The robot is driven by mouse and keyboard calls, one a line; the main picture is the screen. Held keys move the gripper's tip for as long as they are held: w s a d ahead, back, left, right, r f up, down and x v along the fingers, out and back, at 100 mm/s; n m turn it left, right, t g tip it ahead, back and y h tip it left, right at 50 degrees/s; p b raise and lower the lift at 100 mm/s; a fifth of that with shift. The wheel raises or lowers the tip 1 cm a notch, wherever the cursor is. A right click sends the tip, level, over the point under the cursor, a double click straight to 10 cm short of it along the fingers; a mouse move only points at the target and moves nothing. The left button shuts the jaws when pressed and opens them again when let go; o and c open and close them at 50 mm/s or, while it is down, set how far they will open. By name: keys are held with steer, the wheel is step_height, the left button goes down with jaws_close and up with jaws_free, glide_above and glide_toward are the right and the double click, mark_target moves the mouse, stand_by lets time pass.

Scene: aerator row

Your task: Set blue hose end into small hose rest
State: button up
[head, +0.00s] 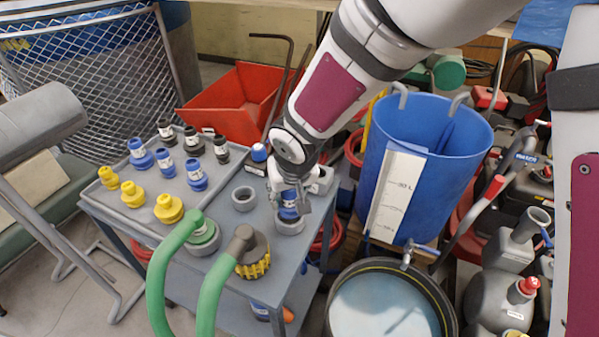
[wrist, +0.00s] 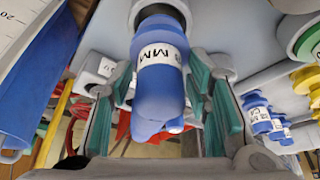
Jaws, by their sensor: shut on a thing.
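The blue hose end (head: 288,213) with a white label is upright in my gripper (head: 290,203), near the right edge of the grey cart top. In the wrist view the blue hose end (wrist: 160,85) sits between the teal-padded fingers of my gripper (wrist: 160,92). A grey ring-shaped rest (head: 290,226) is directly under it in the head view. In the wrist view this grey rest (wrist: 183,8) shows around the hose end's far part. I cannot tell whether it is fully seated. Another grey ring rest (head: 244,199) stands empty to the left.
A grey tray (head: 104,197) holds several blue, black and yellow hose ends. A green hose (head: 162,268) ends in a rest at the cart's front. A second hose with a yellow-ribbed end (head: 253,264) is beside it. A blue bucket (head: 450,150) stands close right.

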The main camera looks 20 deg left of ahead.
steer(key=shift+f+b, duration=1.75)
steer(key=shift+b, duration=0.15)
steer(key=o, duration=1.4)
